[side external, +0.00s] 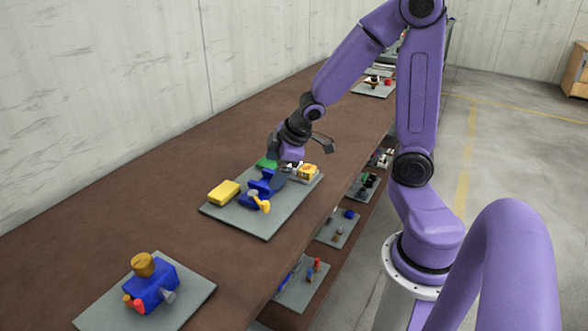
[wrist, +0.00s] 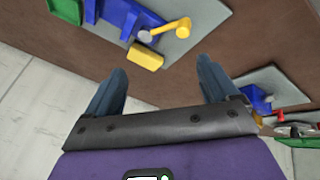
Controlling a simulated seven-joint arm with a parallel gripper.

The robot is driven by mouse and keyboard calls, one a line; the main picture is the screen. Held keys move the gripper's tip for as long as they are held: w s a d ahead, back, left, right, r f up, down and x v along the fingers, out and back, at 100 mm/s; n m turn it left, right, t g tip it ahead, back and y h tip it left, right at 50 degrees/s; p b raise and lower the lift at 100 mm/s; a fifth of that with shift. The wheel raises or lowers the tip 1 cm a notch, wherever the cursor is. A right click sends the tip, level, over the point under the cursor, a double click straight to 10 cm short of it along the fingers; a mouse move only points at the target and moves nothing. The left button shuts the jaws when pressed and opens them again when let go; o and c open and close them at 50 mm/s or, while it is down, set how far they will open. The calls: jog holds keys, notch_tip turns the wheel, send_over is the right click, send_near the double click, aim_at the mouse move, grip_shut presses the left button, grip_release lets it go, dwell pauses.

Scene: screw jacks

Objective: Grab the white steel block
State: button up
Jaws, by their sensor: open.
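I cannot clearly make out a white steel block. In the side external view a small pale patch (side external: 291,164) shows just below my gripper, partly hidden, and I cannot tell what it is. My gripper (side external: 280,174) is over the far part of the middle grey tray (side external: 262,222). In the wrist view my gripper (wrist: 160,66) is open, with its two dark blue fingers wide apart and nothing between them. No white block shows in that view.
A nearer tray (side external: 192,304) holds another blue jack (side external: 151,288). Brown tabletop between the trays is clear.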

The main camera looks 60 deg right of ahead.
jog(key=w+d+f+m+t, duration=0.1)
jog(key=w+d+f, duration=0.1)
jog(key=d, duration=0.7)
jog(key=m+t+y, duration=0.1)
jog(key=m+t, duration=0.2)
send_over(314, 167)
jog(key=s+a, duration=0.1)
jog(key=s, duration=0.2)
notch_tip(314, 167, down, 3)
jog(key=s+d+m+t+y, duration=0.1)
jog(key=s+d+m+t, duration=0.15)
jog(key=s, duration=0.55)
jog(key=shift+n+t, duration=0.25)
jog(key=x, duration=1.2)
jog(key=shift+w+r, duration=0.25)
jog(key=shift+x, duration=2.55)
jog(key=shift+s+f, duration=0.1)
jog(key=shift+f, duration=0.05)
jog(key=c, duration=1.6)
